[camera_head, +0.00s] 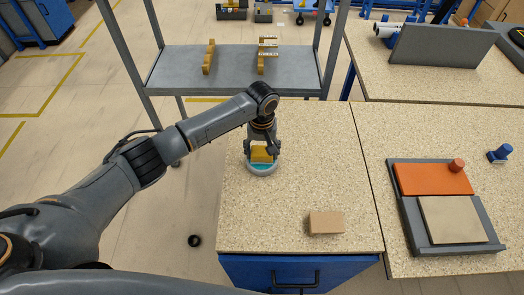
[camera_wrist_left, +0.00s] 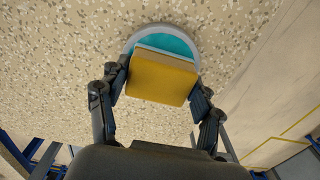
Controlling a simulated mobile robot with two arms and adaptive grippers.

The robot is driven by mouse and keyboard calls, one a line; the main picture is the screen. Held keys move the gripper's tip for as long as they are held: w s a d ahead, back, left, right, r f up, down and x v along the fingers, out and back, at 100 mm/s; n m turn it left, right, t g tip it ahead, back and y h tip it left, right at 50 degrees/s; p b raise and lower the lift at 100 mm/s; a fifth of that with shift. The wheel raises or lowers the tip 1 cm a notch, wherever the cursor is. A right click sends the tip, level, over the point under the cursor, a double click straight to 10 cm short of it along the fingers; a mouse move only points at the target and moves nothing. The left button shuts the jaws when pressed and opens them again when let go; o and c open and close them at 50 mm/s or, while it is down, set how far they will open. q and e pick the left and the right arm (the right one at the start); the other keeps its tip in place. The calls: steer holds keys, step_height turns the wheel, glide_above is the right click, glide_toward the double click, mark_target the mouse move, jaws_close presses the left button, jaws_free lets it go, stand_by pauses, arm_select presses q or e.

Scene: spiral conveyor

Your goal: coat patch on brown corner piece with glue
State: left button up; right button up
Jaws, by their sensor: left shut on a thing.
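My left gripper (camera_head: 262,156) is shut on a yellow sponge-like block (camera_head: 263,154), which also shows between the fingers in the left wrist view (camera_wrist_left: 160,80). The block is at a round, grey-rimmed dish (camera_head: 262,171) with teal glue in it, seen behind the block in the left wrist view (camera_wrist_left: 172,43). The block covers part of the glue; I cannot tell if it touches it. A brown block (camera_head: 326,222), likely the corner piece, lies on the speckled worktop (camera_head: 285,205), to the lower right of the dish. No patch can be made out on it. My right gripper is not in view.
On the right worktop, a grey tray (camera_head: 408,222) holds an orange plate (camera_head: 432,179) and a beige plate (camera_head: 455,220). A blue knobbed piece (camera_head: 500,153) stands near it. A grey shelf (camera_head: 185,70) behind bears yellow-brown pieces. The worktop between dish and brown block is clear.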

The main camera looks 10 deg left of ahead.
mark_target(262, 151)
arm_select(q)
steer(key=shift+s+f, duration=0.15)
steer(key=shift+s, duration=0.05)
step_height(262, 151, up, 2)
steer(key=p, duration=0.2)
steer(key=shift+w+p, duration=0.15)
steer(key=shift+p, duration=0.25)
step_height(262, 151, up, 3)
steer(key=shift+r+p, duration=0.1)
steer(key=shift+p, duration=0.9)
steer(key=shift+r, duration=0.95)
